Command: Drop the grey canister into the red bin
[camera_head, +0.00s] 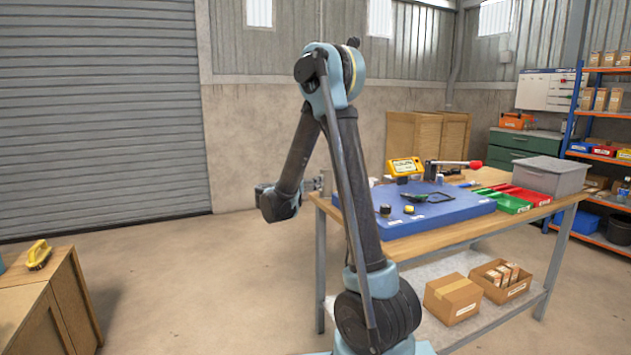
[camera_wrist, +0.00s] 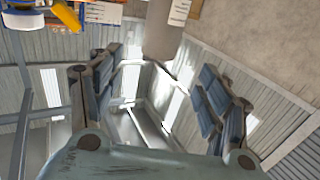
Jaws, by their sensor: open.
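My gripper (camera_wrist: 163,85) is open, with its two dark padded fingers spread apart and nothing held between them. I cannot make out the canister for certain in the head view, where my arm hides part of the table. A red open bin (camera_head: 524,195) lies on the right of the table, beside a green one.
The wooden workbench (camera_head: 465,232) carries a blue mat (camera_head: 445,210) with small parts, a yellow device (camera_head: 404,167), a red-ended lever tool (camera_head: 455,163) and a grey crate (camera_head: 551,176). Cardboard boxes (camera_head: 453,298) sit on its lower shelf. Floor left of the bench is clear.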

